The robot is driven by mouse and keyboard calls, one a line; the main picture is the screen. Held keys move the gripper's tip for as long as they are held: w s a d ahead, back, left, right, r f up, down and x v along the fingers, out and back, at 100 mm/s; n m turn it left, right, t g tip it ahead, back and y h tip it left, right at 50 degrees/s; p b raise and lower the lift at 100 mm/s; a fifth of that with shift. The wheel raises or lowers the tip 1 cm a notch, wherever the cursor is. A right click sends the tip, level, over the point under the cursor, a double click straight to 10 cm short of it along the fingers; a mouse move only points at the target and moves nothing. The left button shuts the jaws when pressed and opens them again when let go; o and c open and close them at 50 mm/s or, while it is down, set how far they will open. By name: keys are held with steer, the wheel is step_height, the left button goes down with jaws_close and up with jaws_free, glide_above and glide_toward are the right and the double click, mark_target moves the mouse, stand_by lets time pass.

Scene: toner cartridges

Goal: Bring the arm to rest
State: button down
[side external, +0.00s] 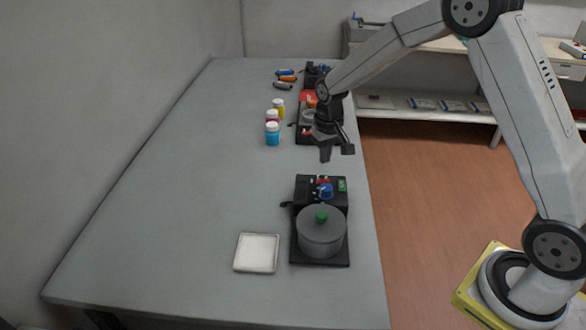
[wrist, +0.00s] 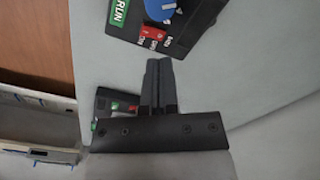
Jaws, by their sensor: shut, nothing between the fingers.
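My gripper (side external: 336,152) hangs over the right part of the grey table, in front of the middle machine. In the wrist view my gripper's two dark fingers (wrist: 159,62) are together with nothing between them. My gripper is apart from the near machine and its grey lidded pot. The arm reaches in from the right and hides part of the middle machine.
The near machine (side external: 304,184) carries a grey pot (side external: 321,238) with a green knob. A white tray (side external: 257,253) lies left of it. Blue (side external: 272,138), red and yellow (side external: 279,112) bottles stand left of the middle machine (side external: 304,136). The table's left side is clear.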

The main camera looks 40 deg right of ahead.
steer(key=s+a+r+n+t, duration=0.1)
steer(key=s+a, duration=0.1)
steer(key=s, duration=0.8)
steer(key=s+a+r+n+t, duration=0.1)
steer(key=s+a+r, duration=0.1)
steer(key=s, duration=0.8)
steer(key=shift+a+r+n, duration=0.2)
steer(key=shift+a+n, duration=0.1)
